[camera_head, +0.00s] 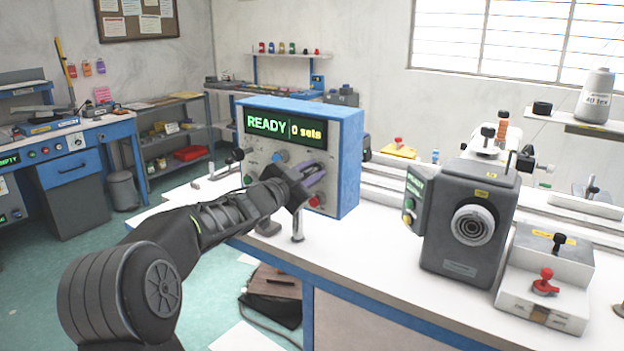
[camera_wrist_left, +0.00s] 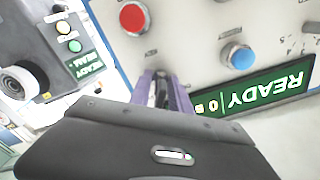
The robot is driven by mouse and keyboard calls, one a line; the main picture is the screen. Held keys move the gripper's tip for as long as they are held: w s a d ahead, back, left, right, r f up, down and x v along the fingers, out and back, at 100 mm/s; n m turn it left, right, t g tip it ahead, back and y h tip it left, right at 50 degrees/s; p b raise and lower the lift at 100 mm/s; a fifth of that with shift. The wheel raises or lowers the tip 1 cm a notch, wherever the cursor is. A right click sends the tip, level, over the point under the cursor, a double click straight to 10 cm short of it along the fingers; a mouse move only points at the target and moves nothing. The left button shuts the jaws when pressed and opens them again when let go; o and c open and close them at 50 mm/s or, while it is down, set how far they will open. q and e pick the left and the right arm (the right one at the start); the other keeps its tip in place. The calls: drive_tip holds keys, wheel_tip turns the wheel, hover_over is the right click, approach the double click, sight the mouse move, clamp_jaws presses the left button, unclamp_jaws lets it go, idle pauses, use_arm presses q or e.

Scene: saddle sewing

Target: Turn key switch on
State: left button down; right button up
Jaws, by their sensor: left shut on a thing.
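The blue and white control box (camera_head: 350,150) stands on the white bench, and its green display (camera_head: 285,128) reads "READY" and "0 sets". My left gripper (camera_head: 316,178) is at the box's front panel, right of the blue knob (camera_head: 281,156) and above the red button (camera_head: 315,201). In the left wrist view its purple fingers (camera_wrist_left: 163,92) are shut on a small dark part at the panel, which is mostly hidden between them. The red button (camera_wrist_left: 133,17) and the blue knob (camera_wrist_left: 238,56) show beside the fingers. I cannot tell which way the gripped part is turned. My right gripper is not in view.
The grey sewing machine (camera_head: 468,215) stands right of the box, with a small block with a red lever (camera_head: 545,283) beside it. A short metal post (camera_head: 297,226) stands on the bench below my left gripper. Free white bench (camera_head: 375,245) lies between box and machine.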

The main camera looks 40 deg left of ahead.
use_arm(q)
drive_tip(key=shift+m+b, duration=0.45)
drive_tip(key=shift+m, duration=0.75)
drive_tip(key=c, duration=1.6)
unclamp_jaws()
drive_tip(key=shift+o, duration=0.2)
drive_tip(key=shift+s, duration=0.1)
drive_tip(key=s+b, duration=0.1)
drive_tip(key=s, duration=0.6)
drive_tip(key=shift+s, duration=0.3)
